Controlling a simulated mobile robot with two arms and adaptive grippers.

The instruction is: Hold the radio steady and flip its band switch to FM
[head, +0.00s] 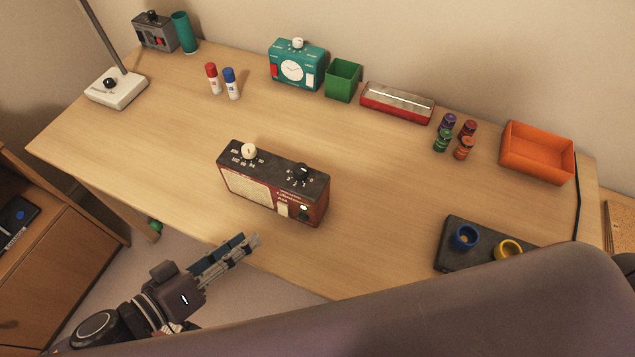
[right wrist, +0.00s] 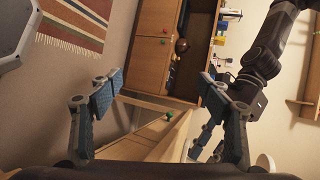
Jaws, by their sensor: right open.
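The dark red radio (head: 253,190) stands upright near the front middle of the desk in the head view. Its dark top carries a cream knob (head: 249,150) and a black knob (head: 302,172) with small markings around them. A pale tab and a small round white part show at the right of its front; the lettering is too small to read. My left gripper (head: 252,245) is in front of the desk's edge, below and apart from the radio. Its fingers look close together, but the gap is unclear. My right gripper (right wrist: 157,95) is open and empty in the right wrist view.
Markers and small bottles stand in front. A dark holder (head: 448,255) is at right. The desk around the radio is clear.

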